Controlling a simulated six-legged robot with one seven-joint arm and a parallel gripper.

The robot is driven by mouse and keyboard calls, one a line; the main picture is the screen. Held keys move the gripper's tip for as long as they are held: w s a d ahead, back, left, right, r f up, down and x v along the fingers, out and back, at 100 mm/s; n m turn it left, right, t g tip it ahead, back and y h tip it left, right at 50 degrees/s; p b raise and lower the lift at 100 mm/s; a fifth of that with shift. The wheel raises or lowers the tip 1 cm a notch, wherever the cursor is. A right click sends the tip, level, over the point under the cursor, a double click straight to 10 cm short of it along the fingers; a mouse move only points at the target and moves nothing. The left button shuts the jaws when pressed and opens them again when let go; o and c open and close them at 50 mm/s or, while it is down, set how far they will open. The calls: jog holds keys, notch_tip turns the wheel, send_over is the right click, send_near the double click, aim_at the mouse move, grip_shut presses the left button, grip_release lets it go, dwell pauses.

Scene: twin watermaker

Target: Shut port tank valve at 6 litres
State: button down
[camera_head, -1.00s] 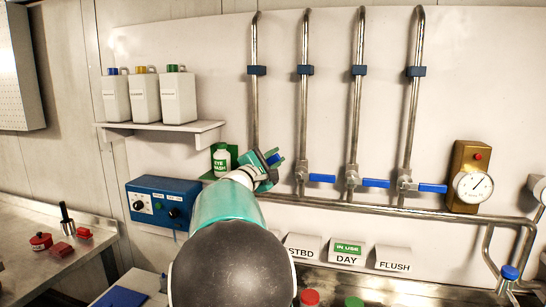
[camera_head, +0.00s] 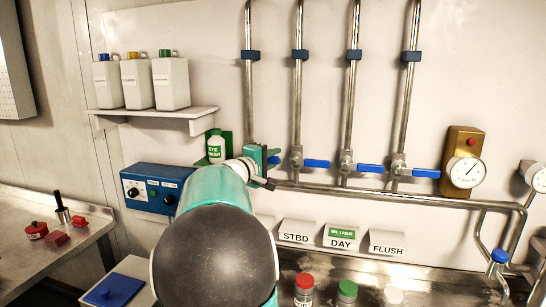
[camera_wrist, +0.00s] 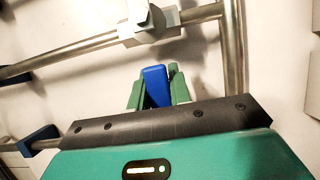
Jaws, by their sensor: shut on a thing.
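Several vertical pipes with valves run down the back wall. The leftmost pipe (camera_head: 249,100) ends behind my gripper (camera_head: 268,158), so its valve body is hidden in the head view. In the wrist view, the green fingers are shut around a blue valve handle (camera_wrist: 156,86), with the metal valve body (camera_wrist: 150,22) just beyond. The other three blue handles, the nearest being the STBD handle (camera_head: 316,163), lie roughly horizontal, pointing right. A round dial gauge (camera_head: 466,172) is on a brass block at right; its figures are too small to read.
Labels STBD (camera_head: 297,234), DAY (camera_head: 341,236) with a green IN USE tag, and FLUSH (camera_head: 388,242) sit below. A shelf (camera_head: 150,113) with jugs, an eye wash bottle (camera_head: 215,147) and a blue control box (camera_head: 158,190) are left. Capped bottles (camera_head: 304,290) stand below.

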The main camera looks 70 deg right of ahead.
jog(key=shift+w, duration=0.1)
jog(key=c, duration=1.3)
grip_release()
jog(key=shift+a, duration=0.15)
jog(key=v, duration=1.3)
jog(key=shift+a, duration=0.3)
